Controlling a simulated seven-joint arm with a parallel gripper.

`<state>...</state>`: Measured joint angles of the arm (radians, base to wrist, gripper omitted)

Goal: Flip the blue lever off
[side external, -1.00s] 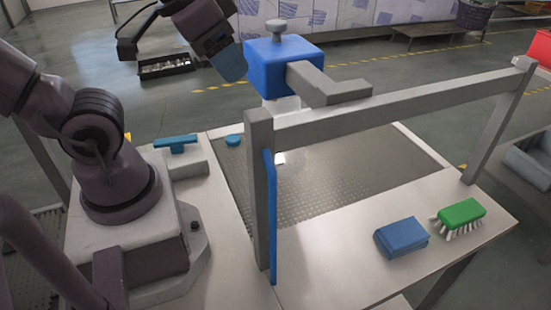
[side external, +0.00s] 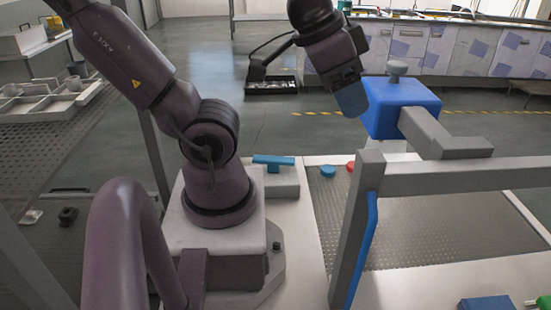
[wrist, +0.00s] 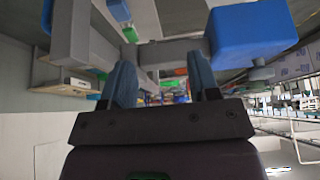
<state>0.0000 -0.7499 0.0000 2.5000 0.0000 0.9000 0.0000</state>
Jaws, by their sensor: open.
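A blue T-shaped handle (side external: 273,160) sits on a grey block beside my base. A long blue strip (side external: 362,245) runs down the grey post of the frame. I cannot tell for sure which of these is the blue lever. A blue box (side external: 400,108) with a grey knob on top and a bent grey arm stands above the tank; it is at upper right in the wrist view (wrist: 250,37). My gripper (side external: 350,98) is just left of the blue box. In the wrist view, its two blue-grey fingers (wrist: 160,80) are apart, with nothing seen held.
A grey rail (side external: 450,177) spans the tank from the post. A blue disc (side external: 328,171) and a red piece (side external: 350,167) lie by the tank's textured floor (side external: 440,235). A blue block (side external: 487,303) and a partly cut-off green brush (side external: 544,301) are at lower right.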

